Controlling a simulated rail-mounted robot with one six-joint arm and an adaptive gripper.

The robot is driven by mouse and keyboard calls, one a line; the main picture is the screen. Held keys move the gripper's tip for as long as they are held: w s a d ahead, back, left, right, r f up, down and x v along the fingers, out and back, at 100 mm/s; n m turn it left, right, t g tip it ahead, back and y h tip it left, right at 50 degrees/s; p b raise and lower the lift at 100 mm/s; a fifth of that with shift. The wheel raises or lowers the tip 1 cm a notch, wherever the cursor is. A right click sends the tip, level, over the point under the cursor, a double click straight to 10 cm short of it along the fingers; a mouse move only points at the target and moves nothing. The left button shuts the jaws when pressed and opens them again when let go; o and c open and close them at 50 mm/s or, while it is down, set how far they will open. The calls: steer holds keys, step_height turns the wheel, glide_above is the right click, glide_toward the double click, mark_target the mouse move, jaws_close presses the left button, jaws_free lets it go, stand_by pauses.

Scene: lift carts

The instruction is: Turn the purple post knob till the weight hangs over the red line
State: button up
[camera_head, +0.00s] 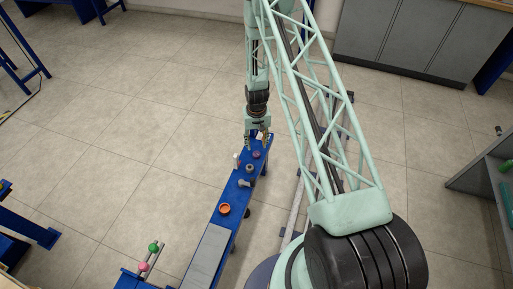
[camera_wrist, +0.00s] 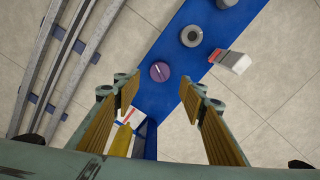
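The purple knob (camera_head: 257,155) is near the far end of a long blue cart top (camera_head: 228,190). In the wrist view the purple knob (camera_wrist: 160,71) is a round disc with a pale mark across its top. My gripper (camera_head: 258,142) is over that end of the cart. In the wrist view my gripper (camera_wrist: 161,92) is open, its fingers apart and nothing between them; the knob shows just beyond the tips. A white plate (camera_wrist: 134,116) with a red line and a yellow piece (camera_wrist: 119,140) show low between the fingers. I cannot tell whether the yellow piece is the weight.
Open floor (camera_head: 150,110) lies left of the cart.

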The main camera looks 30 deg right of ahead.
steer(key=shift+r, duration=2.2)
